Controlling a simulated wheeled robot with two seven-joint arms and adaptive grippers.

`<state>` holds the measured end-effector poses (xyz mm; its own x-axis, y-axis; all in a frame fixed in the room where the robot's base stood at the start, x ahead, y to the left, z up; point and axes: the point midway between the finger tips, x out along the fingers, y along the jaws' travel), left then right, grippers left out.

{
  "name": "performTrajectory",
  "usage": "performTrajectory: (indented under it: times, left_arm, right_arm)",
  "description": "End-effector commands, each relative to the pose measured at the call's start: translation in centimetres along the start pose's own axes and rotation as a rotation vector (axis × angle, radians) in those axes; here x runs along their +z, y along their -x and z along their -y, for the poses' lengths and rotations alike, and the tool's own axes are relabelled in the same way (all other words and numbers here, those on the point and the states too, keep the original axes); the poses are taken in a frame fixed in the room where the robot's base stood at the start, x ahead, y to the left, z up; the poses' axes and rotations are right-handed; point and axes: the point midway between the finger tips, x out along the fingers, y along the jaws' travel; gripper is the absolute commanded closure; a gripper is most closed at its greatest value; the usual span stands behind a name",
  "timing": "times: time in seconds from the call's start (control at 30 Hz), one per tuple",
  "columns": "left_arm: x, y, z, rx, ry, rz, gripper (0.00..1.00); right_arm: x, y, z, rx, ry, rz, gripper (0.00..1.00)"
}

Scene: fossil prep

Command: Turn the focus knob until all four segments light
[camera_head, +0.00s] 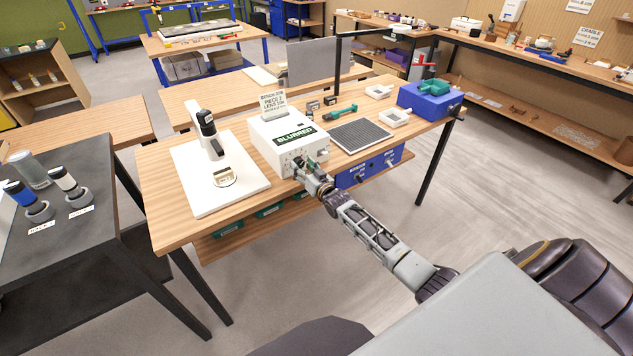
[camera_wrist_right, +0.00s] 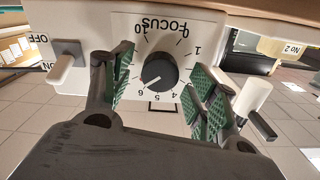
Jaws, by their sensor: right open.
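The focus box (camera_head: 264,147) is a white unit on the wooden bench, with a dark green display (camera_head: 294,136) reading "BLURRED". No separate lit segments can be made out. In the right wrist view the dark round focus knob (camera_wrist_right: 158,70) sits on the white panel below "FOCUS", which appears upside down. Its white pointer mark is near the 6. My right gripper (camera_wrist_right: 162,88) is open, its green-padded fingers on either side of the knob with visible gaps. In the head view my right gripper (camera_head: 304,166) is at the box's front face. My left gripper is not in view.
An ON/OFF lever switch (camera_wrist_right: 68,62) is beside the left finger in the wrist view. A microscope (camera_head: 208,133) on a white board (camera_head: 190,181) stands left of the box. A dark grid mat (camera_head: 361,136) and a blue vise-like block (camera_head: 428,101) lie to its right.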

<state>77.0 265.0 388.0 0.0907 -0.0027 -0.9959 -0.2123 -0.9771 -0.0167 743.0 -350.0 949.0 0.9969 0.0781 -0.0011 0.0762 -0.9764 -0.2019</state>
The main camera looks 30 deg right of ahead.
Motion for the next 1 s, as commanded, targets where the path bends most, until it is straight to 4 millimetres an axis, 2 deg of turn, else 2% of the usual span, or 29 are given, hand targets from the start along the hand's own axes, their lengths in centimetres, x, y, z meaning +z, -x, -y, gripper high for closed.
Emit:
performTrajectory:
  times: [1.0]
  left_arm:
    - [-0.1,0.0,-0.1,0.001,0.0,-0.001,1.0]
  right_arm:
    - [0.1,7.7,0.0,0.0,0.0,0.001,0.41]
